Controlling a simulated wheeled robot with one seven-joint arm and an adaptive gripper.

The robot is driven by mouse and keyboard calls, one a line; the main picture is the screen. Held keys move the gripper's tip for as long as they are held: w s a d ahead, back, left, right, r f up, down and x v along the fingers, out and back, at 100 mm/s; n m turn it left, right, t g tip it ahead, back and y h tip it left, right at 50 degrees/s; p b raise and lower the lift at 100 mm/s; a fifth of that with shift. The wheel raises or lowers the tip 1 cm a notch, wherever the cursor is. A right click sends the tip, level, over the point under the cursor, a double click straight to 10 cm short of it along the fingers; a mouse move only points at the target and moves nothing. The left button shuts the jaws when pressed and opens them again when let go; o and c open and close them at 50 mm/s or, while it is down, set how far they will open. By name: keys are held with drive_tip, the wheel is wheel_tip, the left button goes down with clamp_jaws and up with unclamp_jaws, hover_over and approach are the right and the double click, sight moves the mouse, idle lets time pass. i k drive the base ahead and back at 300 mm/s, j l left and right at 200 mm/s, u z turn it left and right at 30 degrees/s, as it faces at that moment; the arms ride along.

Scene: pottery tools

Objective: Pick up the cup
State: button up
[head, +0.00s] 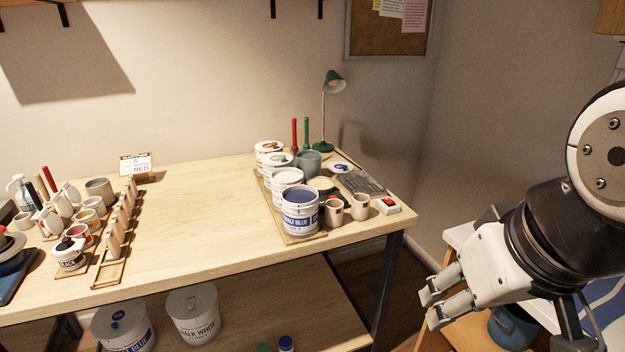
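Two small pale pinkish cups stand upright at the front right of the table: one cup (334,214) beside the blue paint tin, the other cup (360,207) just to its right. A larger grey-blue cup (308,161) stands behind them among the paint tins. I cannot tell which cup is meant. My gripper (429,308) is at the lower right, beyond the table's right end and well apart from the cups. Its two fingers show a gap between them, with nothing held.
Paint tins (299,212) crowd the left side of the cups. A small box with a red top (387,205) and a dark slab (361,184) lie close by. A green lamp (323,146) stands behind. The middle of the table (200,215) is clear; pottery tools fill its left.

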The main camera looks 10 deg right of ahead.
sight(360, 207)
drive_tip(key=i+z, duration=0.1)
drive_tip(key=i, duration=1.1)
